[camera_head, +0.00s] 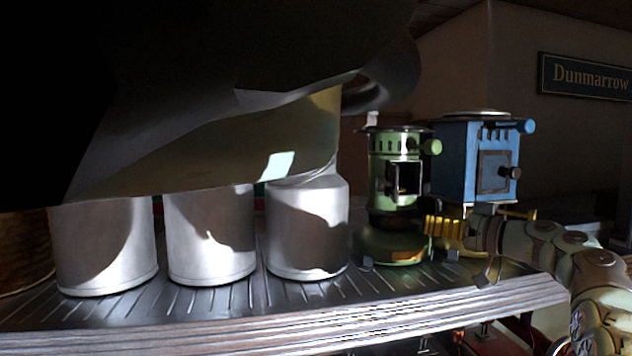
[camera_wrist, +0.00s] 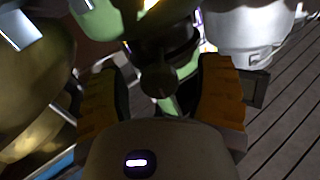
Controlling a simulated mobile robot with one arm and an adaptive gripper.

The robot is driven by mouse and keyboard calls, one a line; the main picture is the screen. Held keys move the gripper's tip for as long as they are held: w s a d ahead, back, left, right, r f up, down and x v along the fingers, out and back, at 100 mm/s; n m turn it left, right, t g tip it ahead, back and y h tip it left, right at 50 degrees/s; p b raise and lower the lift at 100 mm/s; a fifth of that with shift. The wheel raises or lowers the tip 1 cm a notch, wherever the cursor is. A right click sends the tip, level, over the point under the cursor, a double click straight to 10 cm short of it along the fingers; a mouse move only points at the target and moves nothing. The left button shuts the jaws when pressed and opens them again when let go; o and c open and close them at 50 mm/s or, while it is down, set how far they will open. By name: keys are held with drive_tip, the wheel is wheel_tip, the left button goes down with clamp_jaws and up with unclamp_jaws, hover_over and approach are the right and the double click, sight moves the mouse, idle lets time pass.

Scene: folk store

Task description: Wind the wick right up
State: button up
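A green paraffin stove (camera_head: 396,170) stands upright on the slatted shelf, right of the white canisters. It has a small window and a green knob (camera_head: 432,147) high on its right side. In the wrist view the green stove (camera_wrist: 130,18) is at the top. A dark round knob (camera_wrist: 158,78) projects from it between my fingers, probably the wick knob. My gripper (camera_head: 446,228), with its yellow-orange fingers, is low beside the stove's right side. In the wrist view my gripper (camera_wrist: 160,84) is open, one finger either side of the knob, with visible gaps.
A blue stove (camera_head: 466,160) with side knobs stands right of the green one, close above my gripper. Three white canisters (camera_head: 210,235) line the shelf (camera_head: 400,295) to the left. A brass rounded thing (camera_wrist: 32,90) is close to my left finger in the wrist view.

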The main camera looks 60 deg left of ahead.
clamp_jaws()
idle(0.3)
